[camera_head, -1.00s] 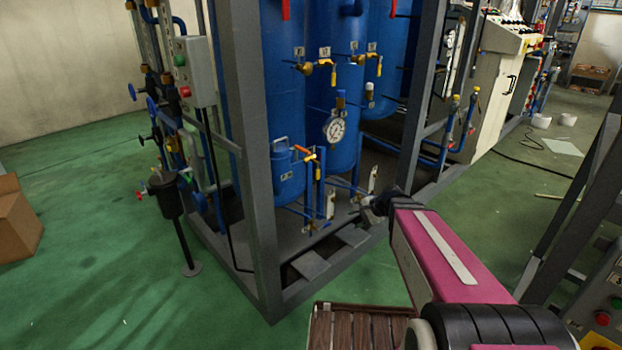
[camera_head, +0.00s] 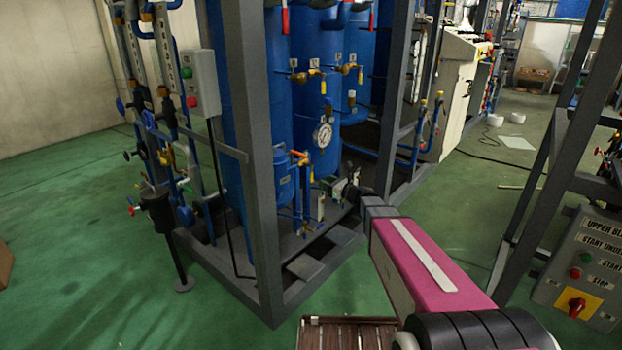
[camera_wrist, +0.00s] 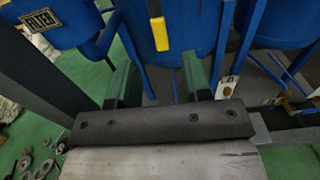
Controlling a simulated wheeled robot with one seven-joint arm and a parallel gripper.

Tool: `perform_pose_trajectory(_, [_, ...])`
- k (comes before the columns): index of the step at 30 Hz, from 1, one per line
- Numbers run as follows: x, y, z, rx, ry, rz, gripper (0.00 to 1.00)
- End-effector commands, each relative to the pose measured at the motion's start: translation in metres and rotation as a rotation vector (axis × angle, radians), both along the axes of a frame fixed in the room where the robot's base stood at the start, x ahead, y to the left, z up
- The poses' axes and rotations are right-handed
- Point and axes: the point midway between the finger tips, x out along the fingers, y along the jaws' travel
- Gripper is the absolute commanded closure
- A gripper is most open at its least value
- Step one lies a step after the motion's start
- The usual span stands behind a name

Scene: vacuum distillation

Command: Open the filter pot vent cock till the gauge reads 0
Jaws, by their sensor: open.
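The filter pot (camera_head: 287,178) is a small blue vessel inside the grey frame, and its label (camera_wrist: 40,20) shows in the wrist view. A cock with an orange-red handle (camera_head: 299,155) sits at its top right; I cannot tell how far it is turned. The round white gauge (camera_head: 322,135) is above and right of it, its reading too small to tell. My gripper (camera_head: 338,187) is right of the pot and below the gauge. In the wrist view its green fingers (camera_wrist: 158,78) are apart and empty, with a yellow handle (camera_wrist: 160,33) beyond the gap.
A grey frame post (camera_head: 252,150) stands left of the pot, and another post (camera_head: 396,90) rises behind my arm. Blue pipes run close around my gripper. A control panel (camera_head: 580,270) stands at the right. The green floor (camera_head: 80,260) at left is mostly clear.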

Motion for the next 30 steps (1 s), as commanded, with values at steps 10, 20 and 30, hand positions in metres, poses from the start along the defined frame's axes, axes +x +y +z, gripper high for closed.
perform_pose_trajectory(10, [0.039,0.049,0.000,-0.001,-0.002,0.002,0.55])
perform_pose_trajectory(20, [0.051,0.066,0.000,-0.003,-0.002,0.001,0.55])
perform_pose_trajectory(30, [0.051,0.066,0.000,-0.003,-0.002,0.001,0.88])
